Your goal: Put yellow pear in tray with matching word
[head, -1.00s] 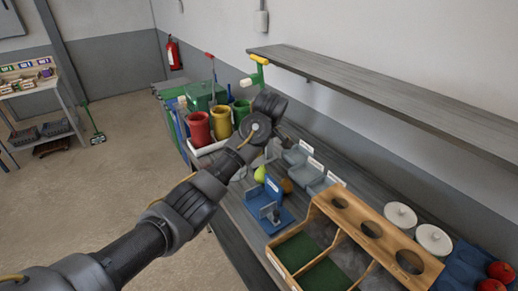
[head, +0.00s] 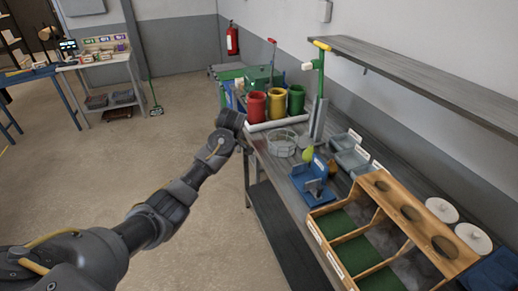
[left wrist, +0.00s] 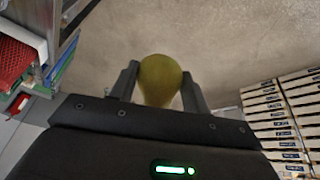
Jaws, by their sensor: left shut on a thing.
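My left gripper (left wrist: 160,85) is shut on a yellow pear (left wrist: 159,80) in the left wrist view, held over bare floor. In the head view the arm reaches beside the bench's left edge; its wrist hides the fingers and the held pear. Small grey trays with white word labels (head: 352,158) stand along the back of the bench; the words are too small to read. A yellow-green pear-like fruit (head: 308,155) and a brown fruit (head: 332,167) sit on the bench near the trays. My right gripper is not in view.
A blue stand (head: 314,183) and a wooden divided box (head: 385,215) occupy the bench front. A clear round bowl (head: 282,143) and red, yellow and green canisters (head: 277,101) stand farther left. A shelf (head: 420,75) overhangs the bench. The floor at left is open.

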